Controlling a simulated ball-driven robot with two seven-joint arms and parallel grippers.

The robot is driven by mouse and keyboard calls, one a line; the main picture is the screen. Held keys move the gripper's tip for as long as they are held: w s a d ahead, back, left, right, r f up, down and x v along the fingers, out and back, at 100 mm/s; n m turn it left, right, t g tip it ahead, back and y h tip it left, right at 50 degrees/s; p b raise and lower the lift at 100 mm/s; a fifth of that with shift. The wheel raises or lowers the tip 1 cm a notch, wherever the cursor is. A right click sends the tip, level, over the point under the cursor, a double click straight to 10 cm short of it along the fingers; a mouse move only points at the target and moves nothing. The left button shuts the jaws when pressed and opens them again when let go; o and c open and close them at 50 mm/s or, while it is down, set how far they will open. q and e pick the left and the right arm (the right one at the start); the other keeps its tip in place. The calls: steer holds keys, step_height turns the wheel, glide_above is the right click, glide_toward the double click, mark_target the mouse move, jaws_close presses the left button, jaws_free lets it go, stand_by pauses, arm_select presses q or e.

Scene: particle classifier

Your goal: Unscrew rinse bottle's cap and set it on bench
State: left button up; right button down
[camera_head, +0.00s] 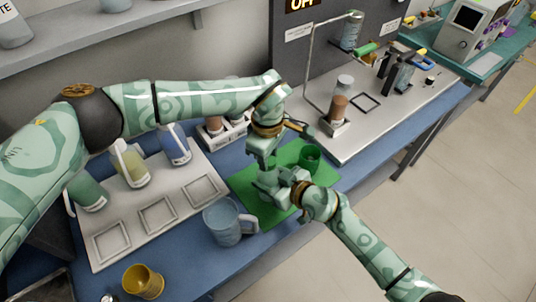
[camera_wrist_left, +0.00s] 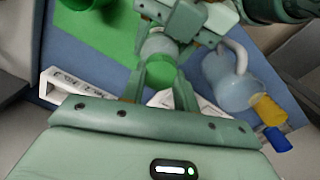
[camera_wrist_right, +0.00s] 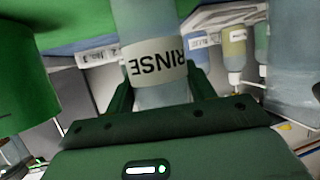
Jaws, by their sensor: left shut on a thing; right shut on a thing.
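The rinse bottle shows in the right wrist view (camera_wrist_right: 155,95) as a clear blue-grey body with a white RINSE label, upside down in the picture. My right gripper (camera_wrist_right: 160,90) is shut around its body; in the head view this gripper (camera_head: 284,184) is over the green mat (camera_head: 240,186). My left gripper (camera_head: 263,163) points down just above the right one. In the left wrist view a green cap (camera_wrist_left: 160,73) sits between the left fingertips (camera_wrist_left: 160,82), with the pale bottle beyond it. I cannot tell whether the cap is still threaded on. The grippers hide most of the bottle in the head view.
A green cup (camera_head: 310,158) stands on the mat right of the grippers. A blue jug (camera_head: 224,224) stands just left of the mat. A white tray (camera_head: 135,246) with squeeze bottles lies further left, and a yellow cup (camera_head: 142,281) at the front. Blue bench is bare between jug and yellow cup.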

arm_select(q)
steer(key=n, duration=0.6)
steer(key=shift+n, duration=0.3)
steer(key=n, duration=2.2)
steer(key=shift+n, duration=0.3)
steer(key=n, duration=1.2)
steer(key=shift+r, duration=0.1)
steer(key=n, duration=0.4)
